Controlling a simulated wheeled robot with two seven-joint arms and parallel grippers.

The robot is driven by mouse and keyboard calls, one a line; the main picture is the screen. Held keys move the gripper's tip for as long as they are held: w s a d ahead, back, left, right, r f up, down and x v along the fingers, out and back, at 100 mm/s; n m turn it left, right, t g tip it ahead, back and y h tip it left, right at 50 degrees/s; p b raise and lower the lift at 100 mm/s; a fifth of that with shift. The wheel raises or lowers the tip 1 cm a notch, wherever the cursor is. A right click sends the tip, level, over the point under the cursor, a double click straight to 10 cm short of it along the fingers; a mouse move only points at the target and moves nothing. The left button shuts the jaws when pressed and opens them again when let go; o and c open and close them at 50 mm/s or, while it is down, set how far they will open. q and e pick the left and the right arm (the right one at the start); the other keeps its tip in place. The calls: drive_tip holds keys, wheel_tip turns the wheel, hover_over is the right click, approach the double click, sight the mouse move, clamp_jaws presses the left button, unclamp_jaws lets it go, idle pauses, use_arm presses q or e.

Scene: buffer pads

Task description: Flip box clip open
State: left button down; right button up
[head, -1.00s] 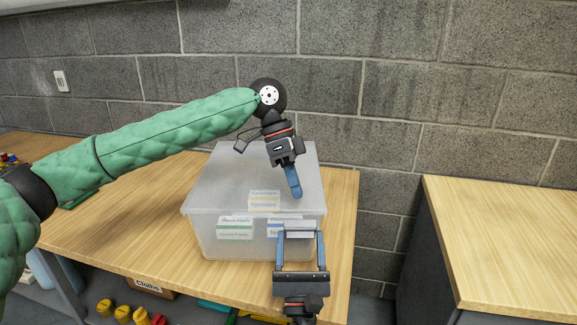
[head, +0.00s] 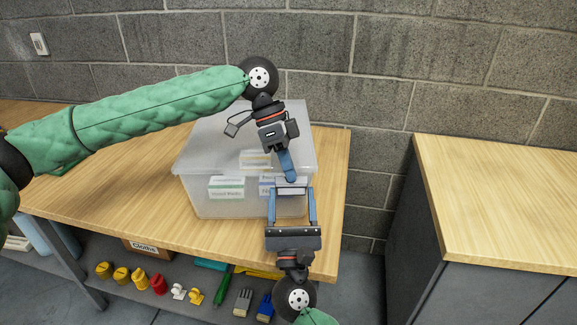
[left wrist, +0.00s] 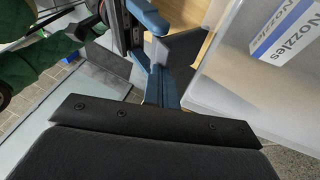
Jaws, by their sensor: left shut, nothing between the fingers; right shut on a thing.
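The translucent box (head: 215,140) stands on the wooden table with its lid on. Its light grey clip (head: 292,188) is at the front, toward the right. My right gripper (head: 292,191) comes from the front, with its two blue fingers on either side of the clip and shut on it. My left gripper (head: 291,179) is shut and empty. It points down over the lid's front edge, its tip close to the top of the clip; I cannot tell whether they touch. In the left wrist view, blue fingers show near the box wall (left wrist: 255,85); the clip is not clearly visible.
Labelled packs (head: 226,187) are inside the box. The wooden table (head: 120,195) is clear left of it. A shelf below holds a cardboard box (head: 145,247) and several coloured items. Another cabinet (head: 500,190) stands to the right, beyond a gap.

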use_arm(q)
drive_tip(key=shift+s+f, duration=0.45)
drive_tip(key=shift+s, duration=0.2)
use_arm(e)
drive_tip(key=o, duration=1.2)
use_arm(q)
drive_tip(key=shift+w, duration=0.15)
drive_tip(key=shift+r, duration=0.1)
